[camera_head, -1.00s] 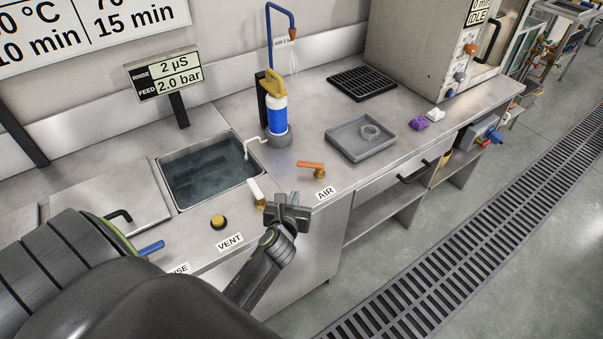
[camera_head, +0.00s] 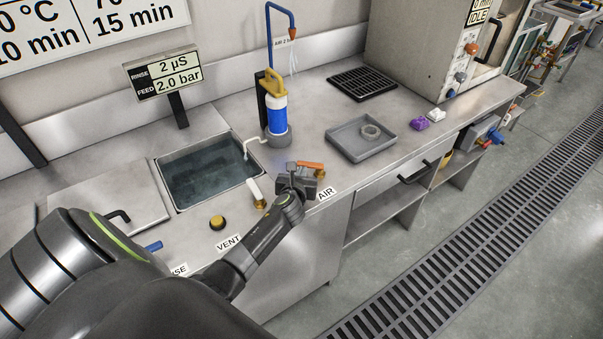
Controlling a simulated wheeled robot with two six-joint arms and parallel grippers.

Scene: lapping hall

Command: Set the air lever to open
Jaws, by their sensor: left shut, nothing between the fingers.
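The air lever (camera_head: 312,165) is an orange handle on a brass body, on the counter behind the AIR label (camera_head: 326,193). The handle lies roughly left to right, and its lower body is partly hidden by my gripper. My left gripper (camera_head: 293,168) is shut and empty. Its tips are at the left end of the orange handle; I cannot tell whether they touch it. My right gripper is not in view.
A white-handled lever (camera_head: 256,192) and a yellow button (camera_head: 217,222) by the VENT label stand left of the gripper. A water-filled sink (camera_head: 205,205) lies behind them. A blue and yellow cartridge (camera_head: 276,112) stands behind the air lever. A grey tray (camera_head: 345,145) sits to the right.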

